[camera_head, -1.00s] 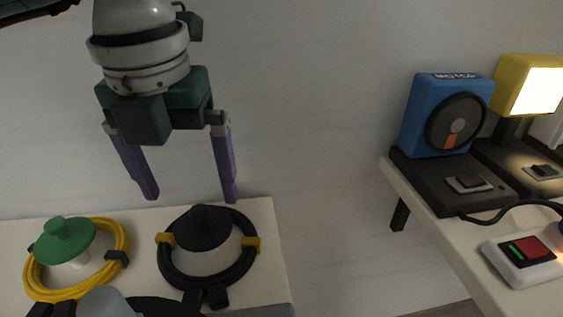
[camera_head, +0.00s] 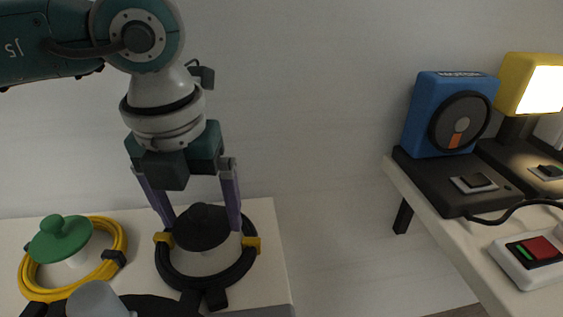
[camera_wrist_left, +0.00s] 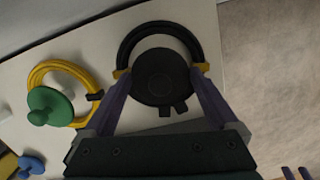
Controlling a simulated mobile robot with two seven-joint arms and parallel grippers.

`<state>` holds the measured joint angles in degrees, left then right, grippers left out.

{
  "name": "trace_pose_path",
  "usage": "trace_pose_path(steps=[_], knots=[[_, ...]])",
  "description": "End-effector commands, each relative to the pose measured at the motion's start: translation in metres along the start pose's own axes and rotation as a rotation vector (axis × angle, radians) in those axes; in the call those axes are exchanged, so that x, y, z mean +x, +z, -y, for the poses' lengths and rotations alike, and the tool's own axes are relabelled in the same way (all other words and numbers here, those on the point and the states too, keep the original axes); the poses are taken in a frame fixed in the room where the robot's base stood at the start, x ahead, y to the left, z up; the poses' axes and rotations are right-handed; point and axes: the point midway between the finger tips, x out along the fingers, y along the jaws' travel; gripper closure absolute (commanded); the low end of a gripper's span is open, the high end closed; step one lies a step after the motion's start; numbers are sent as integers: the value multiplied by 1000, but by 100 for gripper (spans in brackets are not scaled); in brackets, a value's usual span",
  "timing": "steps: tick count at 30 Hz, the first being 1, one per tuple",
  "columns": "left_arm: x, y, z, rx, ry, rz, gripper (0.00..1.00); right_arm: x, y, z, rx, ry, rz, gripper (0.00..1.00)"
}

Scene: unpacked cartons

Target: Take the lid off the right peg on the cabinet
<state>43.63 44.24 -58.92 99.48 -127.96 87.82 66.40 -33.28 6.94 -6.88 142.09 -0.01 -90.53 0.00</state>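The black lid (camera_head: 201,227) sits on the right peg (camera_head: 205,262) on the white cabinet top (camera_head: 272,262), inside a coiled black cable. It also shows from above in the left wrist view (camera_wrist_left: 161,77). My left gripper (camera_head: 203,224) points down with its purple fingers on either side of the lid. The fingers are apart, close to the lid's rim; I cannot tell whether they touch it. My right gripper (camera_wrist_left: 296,172) shows only as two small purple fingertips, apart, at the lower right edge of the left wrist view.
A green lid (camera_head: 60,238) sits on the left peg, ringed by a yellow cable coil (camera_head: 121,236). The black cable coil (camera_head: 164,268) has yellow clips beside my fingers. A table (camera_head: 435,240) at the right holds a blue device (camera_head: 418,116), a lit yellow lamp (camera_head: 508,84) and a switch box.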

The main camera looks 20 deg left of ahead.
Motion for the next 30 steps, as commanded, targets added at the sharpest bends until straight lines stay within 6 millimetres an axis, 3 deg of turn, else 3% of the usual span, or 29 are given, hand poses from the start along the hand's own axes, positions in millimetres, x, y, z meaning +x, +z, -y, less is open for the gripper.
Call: trace_pose_path(steps=[1,8,20,26,30], knots=[[0,0,0,0,0,0,34,0,0,0,-1,1,0,50],[0,0,0,0,-1,0,60,0,0,-1,-3,3,1,50],[-10,2,0,0,-1,1,60,-3,-1,-1,-2,2,0,50],[-45,7,0,0,-2,4,60,-11,-3,0,0,0,0,50],[-87,12,1,0,-4,6,60,-18,-6,0,2,-1,0,50]])
